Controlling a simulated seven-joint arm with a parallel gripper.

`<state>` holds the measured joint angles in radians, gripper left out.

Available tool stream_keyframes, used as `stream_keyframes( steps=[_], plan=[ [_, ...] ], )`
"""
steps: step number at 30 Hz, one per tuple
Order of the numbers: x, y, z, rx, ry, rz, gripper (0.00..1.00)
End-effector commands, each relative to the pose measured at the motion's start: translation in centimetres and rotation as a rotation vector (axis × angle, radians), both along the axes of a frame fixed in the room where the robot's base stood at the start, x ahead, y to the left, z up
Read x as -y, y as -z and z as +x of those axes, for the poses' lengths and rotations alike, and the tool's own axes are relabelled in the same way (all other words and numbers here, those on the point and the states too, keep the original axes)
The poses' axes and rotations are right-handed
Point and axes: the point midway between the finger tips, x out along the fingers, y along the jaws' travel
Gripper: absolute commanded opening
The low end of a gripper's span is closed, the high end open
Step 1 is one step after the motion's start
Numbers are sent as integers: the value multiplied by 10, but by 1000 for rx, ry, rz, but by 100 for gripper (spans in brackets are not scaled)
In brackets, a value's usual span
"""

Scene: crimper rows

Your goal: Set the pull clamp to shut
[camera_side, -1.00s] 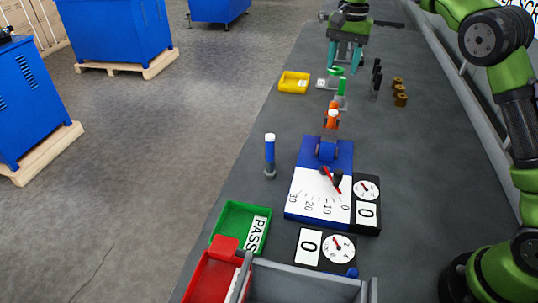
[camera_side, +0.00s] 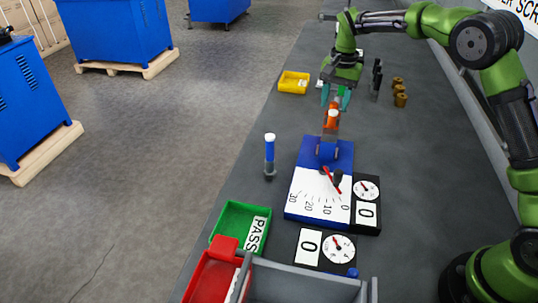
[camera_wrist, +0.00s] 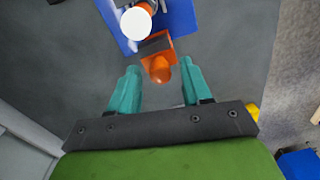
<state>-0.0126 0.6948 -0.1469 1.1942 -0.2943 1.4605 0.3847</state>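The orange clamp part (camera_side: 330,130) at the far end of the blue tester with the printed scale (camera_side: 318,190) appears to be the pull clamp. It has a white round top. In the wrist view, the orange block (camera_wrist: 153,47) has a rounded orange end lying between my fingertips, and the white round top (camera_wrist: 136,23) is beyond it. My gripper (camera_side: 335,99) hangs just on the far side of the clamp. Its teal fingers (camera_wrist: 158,75) are spread, with gaps on both sides of the orange end. The clamp's jaw state cannot be made out.
A blue-topped post (camera_side: 269,155) stands left of the tester. Two dials (camera_side: 367,188) (camera_side: 339,248) reading 0 lie nearby. A green PASS tray (camera_side: 227,222) and red bin (camera_side: 210,275) are in front. A yellow bin (camera_side: 293,82) and brass pieces (camera_side: 400,95) are farther back.

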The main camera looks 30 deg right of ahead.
Motion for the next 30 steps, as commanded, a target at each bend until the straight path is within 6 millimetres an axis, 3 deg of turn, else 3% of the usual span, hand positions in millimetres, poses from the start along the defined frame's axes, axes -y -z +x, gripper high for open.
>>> stream_keyframes(
  steps=[1,9,30],
  plan=[
    [0,0,0,0,0,0,40],
    [0,0,0,0,-1,0,0],
    [-15,-1,-15,2,-1,-1,0]
  ],
)
